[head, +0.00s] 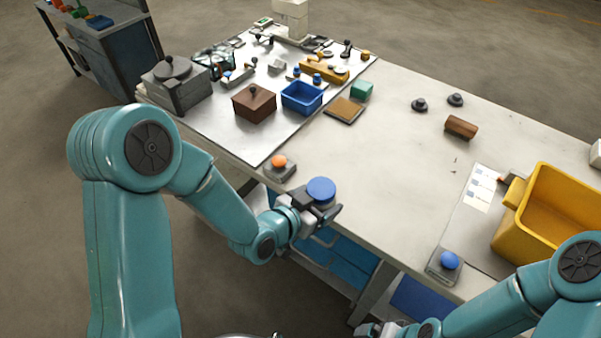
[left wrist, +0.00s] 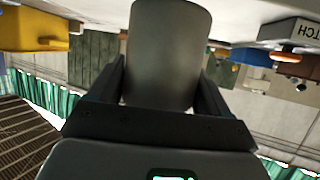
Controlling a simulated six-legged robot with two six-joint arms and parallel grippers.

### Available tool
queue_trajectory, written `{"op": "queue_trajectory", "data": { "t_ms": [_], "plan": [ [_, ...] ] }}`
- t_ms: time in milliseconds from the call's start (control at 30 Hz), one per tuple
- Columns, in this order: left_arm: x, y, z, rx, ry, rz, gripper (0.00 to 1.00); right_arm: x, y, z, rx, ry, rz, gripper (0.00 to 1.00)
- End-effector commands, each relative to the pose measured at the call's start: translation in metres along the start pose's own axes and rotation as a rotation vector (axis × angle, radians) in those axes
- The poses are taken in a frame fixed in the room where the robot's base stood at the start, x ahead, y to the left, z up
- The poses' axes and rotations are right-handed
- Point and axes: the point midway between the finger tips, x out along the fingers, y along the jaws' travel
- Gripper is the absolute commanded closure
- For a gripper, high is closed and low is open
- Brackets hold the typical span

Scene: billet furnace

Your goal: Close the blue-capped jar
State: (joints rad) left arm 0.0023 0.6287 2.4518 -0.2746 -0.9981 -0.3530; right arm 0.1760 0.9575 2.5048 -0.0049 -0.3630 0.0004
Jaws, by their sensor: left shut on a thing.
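My left gripper (head: 318,208) is at the table's near edge, shut on the blue-capped jar. The jar's round blue cap (head: 321,189) faces up above the fingers in the head view. In the left wrist view, which is upside down, the jar's grey body (left wrist: 170,55) stands between the two dark fingers (left wrist: 163,95). The cap is out of sight there, so I cannot tell how tightly it sits. My right gripper (head: 380,329) shows only in part at the bottom edge of the head view, away from the jar, and its jaws are unclear.
An orange button box (head: 280,168) stands just left of the jar. A blue button box (head: 445,263) and a yellow bin (head: 520,235) are at the right. A brown lidded box (head: 254,104) and a blue tray (head: 302,98) stand farther back. The table middle (head: 385,165) is clear.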

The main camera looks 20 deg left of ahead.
Motion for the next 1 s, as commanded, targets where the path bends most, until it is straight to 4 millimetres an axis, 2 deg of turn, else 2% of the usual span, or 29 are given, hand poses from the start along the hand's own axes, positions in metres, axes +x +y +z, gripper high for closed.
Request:
{"op": "queue_trajectory", "data": {
  "t_ms": [100,200,367,700,733,767,867,1000],
  "plan": [
    [0.005,0.027,0.012,0.043,0.001,0.104,0.76,0.000,0.000,0.000,0.000,0.000,0.000,0.00],
    [0.008,0.045,0.020,0.072,0.002,0.174,0.76,0.000,0.000,0.000,0.000,0.000,0.000,0.00],
    [0.011,0.062,0.027,0.100,0.004,0.238,0.76,0.000,0.000,0.000,0.000,0.000,0.000,0.00],
    [0.012,0.066,0.029,0.108,0.005,0.254,0.76,0.000,0.000,0.000,0.000,0.000,0.000,0.00],
    [0.012,0.066,0.029,0.107,0.002,0.254,1.00,0.000,0.000,0.000,0.000,0.000,0.000,0.06],
    [0.012,0.066,0.029,0.107,0.003,0.254,1.00,0.000,0.000,0.000,-0.002,0.000,0.000,0.13],
    [0.012,0.066,0.029,0.107,0.003,0.254,1.00,-0.001,-0.003,-0.006,-0.049,-0.008,0.000,0.13],
    [0.012,0.066,0.029,0.107,0.004,0.253,1.00,-0.007,-0.018,-0.028,-0.286,-0.058,-0.005,0.13]
  ]
}}
